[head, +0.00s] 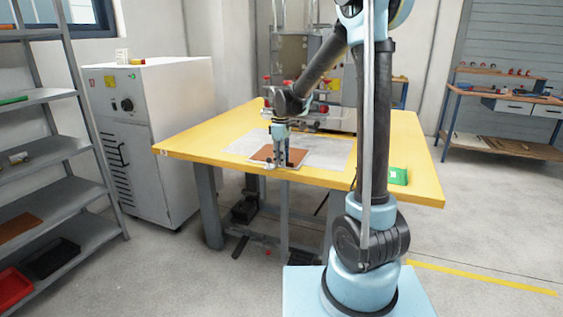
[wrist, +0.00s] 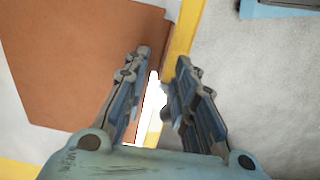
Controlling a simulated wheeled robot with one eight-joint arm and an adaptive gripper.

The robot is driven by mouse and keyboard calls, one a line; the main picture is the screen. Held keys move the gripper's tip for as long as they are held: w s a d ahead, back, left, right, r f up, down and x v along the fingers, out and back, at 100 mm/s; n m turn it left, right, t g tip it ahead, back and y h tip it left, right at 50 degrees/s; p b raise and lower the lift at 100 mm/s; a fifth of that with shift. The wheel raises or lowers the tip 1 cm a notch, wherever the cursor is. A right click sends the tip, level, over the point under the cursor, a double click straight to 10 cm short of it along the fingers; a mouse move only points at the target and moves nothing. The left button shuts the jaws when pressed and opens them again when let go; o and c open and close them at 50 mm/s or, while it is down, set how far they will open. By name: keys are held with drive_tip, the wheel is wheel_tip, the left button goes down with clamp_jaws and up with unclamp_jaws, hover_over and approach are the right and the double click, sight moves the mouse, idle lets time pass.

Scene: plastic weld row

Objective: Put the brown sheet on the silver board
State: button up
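The brown sheet (head: 262,154) lies flat near the front edge of the table, partly hidden behind my gripper (head: 283,161). In the wrist view the brown sheet (wrist: 75,60) fills the left side. My gripper (wrist: 160,65) has its fingers apart over the sheet's right edge, the left finger over the sheet and the right one beyond it. Nothing is clearly held; contact with the sheet cannot be told. A pale board (head: 303,158), perhaps the silver board, shows around the sheet's right end. I cannot tell how far the sheet lies over it.
The yellow table (head: 415,160) carries a large grey mat (head: 335,150) beneath the work. A green box (head: 398,176) sits at the table's right front. A white cabinet (head: 160,110) stands left of the table, and shelving (head: 60,180) is at the far left.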

wheel_tip(320, 180, up, 11)
drive_tip(key=s+d+m, duration=0.3)
drive_tip(key=s+d, duration=0.5)
drive_tip(key=s+d+f+m, duration=0.3)
drive_tip(key=s+d+f, duration=0.1)
drive_tip(key=s, duration=0.4)
drive_tip(key=s+d+f+m+t, duration=0.1)
drive_tip(key=s+d+f+m, duration=0.3)
drive_tip(key=s, duration=0.4)
drive_tip(key=s+d+f+m+t, duration=0.1)
drive_tip(key=s+d+f+m, duration=0.2)
drive_tip(key=s+d+f, duration=0.2)
drive_tip(key=s, duration=0.3)
drive_tip(key=shift+d+f+m, duration=0.25)
drive_tip(key=shift+m, duration=0.15)
drive_tip(key=shift+w, duration=0.1)
